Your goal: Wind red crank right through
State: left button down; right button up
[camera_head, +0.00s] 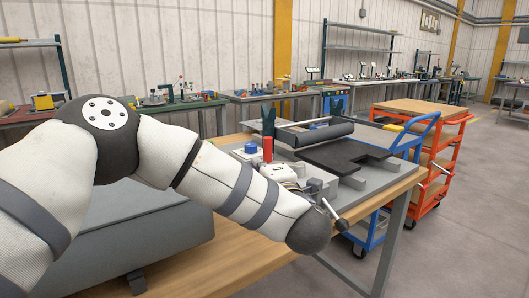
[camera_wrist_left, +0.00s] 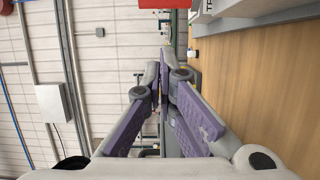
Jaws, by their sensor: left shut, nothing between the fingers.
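The panel bender (camera_head: 400,178) stands on the workbench, with a dark roller, a black sheet and a metal lever with a black knob (camera_head: 341,225) at its front. An upright red handle (camera_head: 268,149), which looks like the red crank, stands at its left side. A red part (camera_wrist_left: 163,3), perhaps the same handle, shows at the top edge of the left wrist view. My left gripper (camera_wrist_left: 164,78) is shut and empty, its purple-padded fingers together and apart from the red part. In the head view its white body (camera_head: 277,173) shows just below the red handle. My right gripper is not in view.
A large grey case (camera_head: 150,250) lies on the wooden bench at left. Orange and blue carts (camera_head: 432,165) stand at right. The floor at far right is clear.

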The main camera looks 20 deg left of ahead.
pick_arm(q)
jog(key=w+a+b, duration=0.1)
jog(key=w, duration=0.6)
jog(key=shift+w+a, duration=0.2)
jog(key=shift+a, duration=0.1)
